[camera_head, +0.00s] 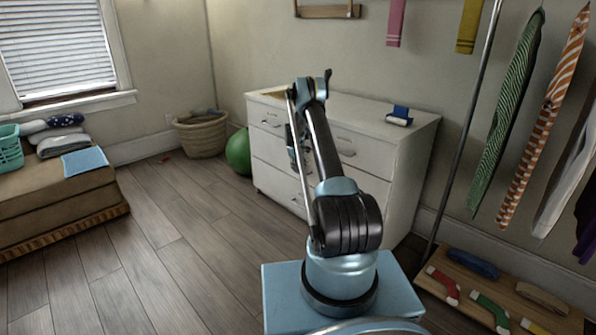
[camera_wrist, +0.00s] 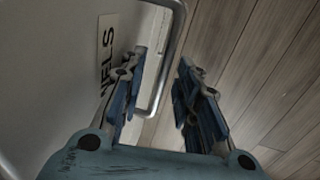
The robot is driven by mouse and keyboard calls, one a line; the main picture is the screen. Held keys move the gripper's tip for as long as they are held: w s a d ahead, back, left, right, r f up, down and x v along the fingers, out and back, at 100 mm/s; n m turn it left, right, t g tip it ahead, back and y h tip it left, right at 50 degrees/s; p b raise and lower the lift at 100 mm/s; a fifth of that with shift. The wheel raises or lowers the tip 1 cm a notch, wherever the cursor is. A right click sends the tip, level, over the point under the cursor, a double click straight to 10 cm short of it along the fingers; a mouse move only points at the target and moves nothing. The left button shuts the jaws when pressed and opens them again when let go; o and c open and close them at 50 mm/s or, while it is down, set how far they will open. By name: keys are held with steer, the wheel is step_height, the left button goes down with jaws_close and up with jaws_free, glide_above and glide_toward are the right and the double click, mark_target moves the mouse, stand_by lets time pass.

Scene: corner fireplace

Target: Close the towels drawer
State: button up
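The white dresser (camera_head: 395,170) stands against the back wall, with its drawer fronts partly behind my arm. In the wrist view a white drawer front (camera_wrist: 60,60) fills the left side, with a label (camera_wrist: 105,50) reading "ELS", its start cut off or hidden. A grey metal bar handle (camera_wrist: 172,55) stands out from this front. My gripper (camera_wrist: 163,75) is open, with the handle's bar in the gap between its blue-padded fingers in the picture; contact cannot be told. In the head view my gripper (camera_head: 298,150) is at the dresser front, partly hidden. How far the drawer stands out is unclear.
A green ball (camera_head: 238,152) and a wicker basket (camera_head: 201,134) are left of the dresser. A blue object (camera_head: 400,115) sits on the dresser top.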

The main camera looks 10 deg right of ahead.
step_height(320, 180, up, 12)
steer(key=s+a, duration=0.1)
steer(key=shift+a+f, duration=0.25)
steer(key=shift+a, duration=0.1)
steer(key=shift+s, duration=0.1)
steer(key=s+r+m, duration=0.1)
steer(key=s+r, duration=0.6)
steer(key=r, duration=0.2)
steer(key=s+r+m, duration=0.1)
steer(key=s+r, duration=0.6)
steer(key=r, duration=0.3)
steer(key=s+r+m, duration=0.1)
steer(key=s+r, duration=0.4)
steer(key=s, duration=0.5)
steer(key=s+r, duration=0.5)
steer(key=s, duration=0.5)
steer(key=s+a+m+y, duration=0.1)
steer(key=s+m, duration=0.1)
steer(key=s, duration=1.9)
steer(key=s+f+m, duration=0.1)
steer(key=s+f, duration=0.4)
steer(key=s, duration=0.4)
steer(key=s+f+m+t, duration=0.1)
steer(key=s+f, duration=0.5)
steer(key=s, duration=0.3)
steer(key=shift+s+a+f+y, duration=0.2)
steer(key=shift+a+f+y, duration=0.05)
steer(key=shift+a+y, duration=0.15)
